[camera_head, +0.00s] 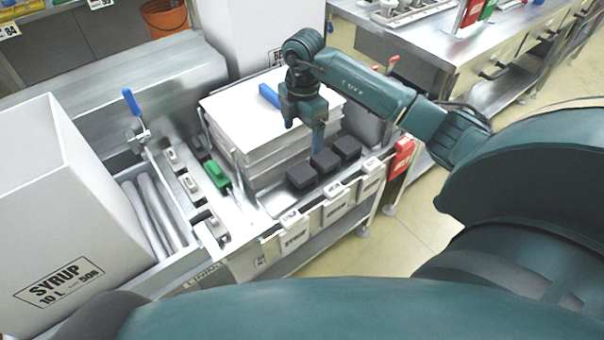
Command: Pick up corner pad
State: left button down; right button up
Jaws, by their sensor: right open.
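Three black block-shaped pads (325,161) stand in a slanting row on the metal bench, in front of the stack of white sheets. Which of these is the corner pad I cannot tell for sure. My right gripper (308,122) is open, pointing down over the front right of the stack. A blue finger reaches down just behind the pads, apart from or near them; contact cannot be told. My left gripper is out of view.
The white sheet stack (235,115) carries a blue item (269,95) on top. A large open white syrup box (62,215) fills the left. Labelled bins (335,207) line the front edge. Metal rollers (155,215) and a green clamp block (216,174) lie between box and stack.

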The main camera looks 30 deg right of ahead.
send_over(303, 171)
notch_tip(303, 171, down, 7)
jog(key=shift+d+r, duration=0.1)
jog(key=shift+f, duration=3.1)
jog(key=shift+c, duration=0.3)
jog(key=c, duration=1)
